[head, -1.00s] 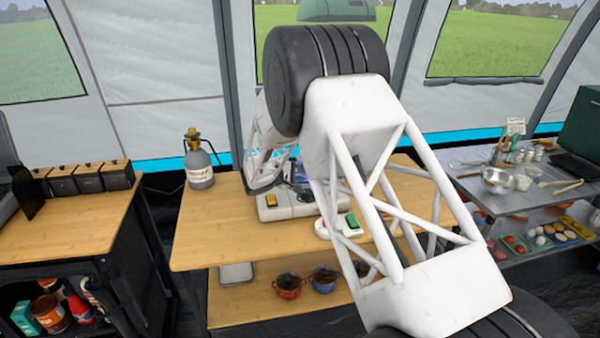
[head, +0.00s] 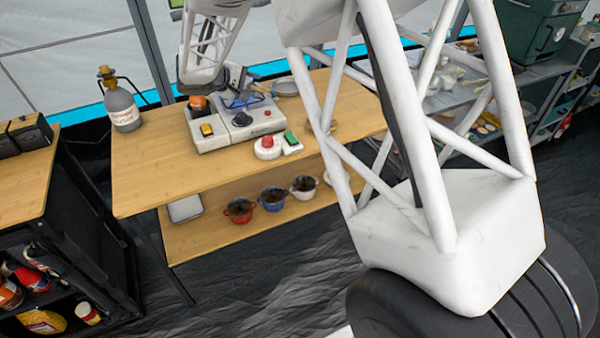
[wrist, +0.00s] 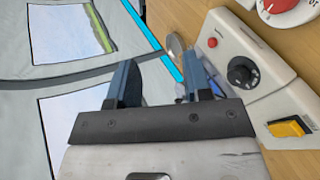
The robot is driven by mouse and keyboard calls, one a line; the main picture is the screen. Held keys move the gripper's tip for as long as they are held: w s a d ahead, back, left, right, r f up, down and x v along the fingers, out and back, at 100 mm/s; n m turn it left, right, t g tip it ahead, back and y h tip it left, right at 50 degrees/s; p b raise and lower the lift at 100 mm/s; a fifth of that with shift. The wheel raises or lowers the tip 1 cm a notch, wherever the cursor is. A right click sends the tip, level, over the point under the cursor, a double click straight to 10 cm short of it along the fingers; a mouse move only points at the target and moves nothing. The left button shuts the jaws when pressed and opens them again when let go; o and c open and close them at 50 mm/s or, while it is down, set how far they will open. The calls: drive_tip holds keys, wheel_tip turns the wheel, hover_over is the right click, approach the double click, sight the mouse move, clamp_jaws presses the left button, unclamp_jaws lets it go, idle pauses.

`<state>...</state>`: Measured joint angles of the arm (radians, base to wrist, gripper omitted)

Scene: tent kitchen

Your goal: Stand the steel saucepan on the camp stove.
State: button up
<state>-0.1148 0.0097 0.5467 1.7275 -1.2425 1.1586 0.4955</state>
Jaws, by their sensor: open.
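The camp stove (head: 262,126) is the pale box with a black knob and a yellow switch, on the wooden table. In the wrist view the stove (wrist: 235,45) fills the right side. A shallow grey round pan (head: 286,88) lies behind the stove's right end; it looks like the steel saucepan, but its shape is unclear. A small grey round edge also shows in the wrist view (wrist: 175,47). My gripper (head: 240,97) is over the back of the stove, partly hidden. In the wrist view my gripper (wrist: 164,82) is open, with nothing between its fingers.
A red button and green switch unit (head: 278,145) lies at the stove's front right. A grey gas bottle (head: 121,107) stands at the table's back left. Small red, blue and white pots (head: 271,199) stand on the lower shelf.

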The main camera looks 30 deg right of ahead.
drive_tip(key=s+r+m+g+y, duration=0.1)
drive_tip(key=s+r+y, duration=0.15)
drive_tip(key=s, duration=0.45)
drive_tip(key=s+r+m+g+y, duration=0.1)
drive_tip(key=s+r, duration=0.3)
drive_tip(key=s, duration=0.3)
drive_tip(key=s+a+m+y, duration=0.1)
drive_tip(key=s+a+y, duration=0.2)
drive_tip(key=s, duration=1.3)
drive_tip(key=s+a+m+t+y, duration=0.1)
drive_tip(key=s+a+y, duration=0.2)
drive_tip(key=s, duration=1.3)
drive_tip(key=shift+s+a+r+t+y, duration=0.25)
drive_tip(key=shift+r+y, duration=0.2)
drive_tip(key=shift+y, duration=0.7)
drive_tip(key=shift+d, duration=0.1)
